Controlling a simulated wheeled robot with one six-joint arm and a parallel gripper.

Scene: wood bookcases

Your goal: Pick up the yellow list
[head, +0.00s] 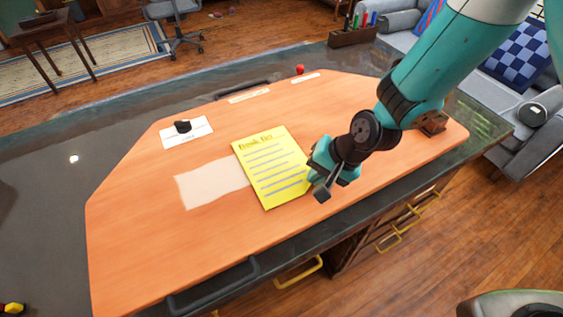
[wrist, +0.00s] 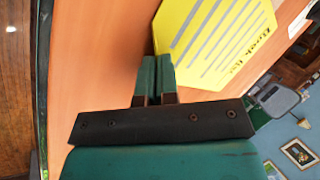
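The yellow list (head: 272,167), a sheet headed "Book list" with grey lines, lies flat on the orange-brown desk board (head: 130,230). In the wrist view the list (wrist: 215,35) lies past the fingertips, up and to the right. My gripper (head: 314,174) is at the list's right edge in the head view, low over the board, and covers a little of that edge. In the wrist view its two green fingers (wrist: 156,72) are side by side, almost touching, with nothing seen between them. Whether the fingertips touch the board or list cannot be told.
A pale blank rectangle (head: 212,184) lies left of the list. A white card with a dark object (head: 183,127) is at the back left. A red knob (head: 300,69) and a pen holder (head: 353,37) are at the back. Dark handles edge the board.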

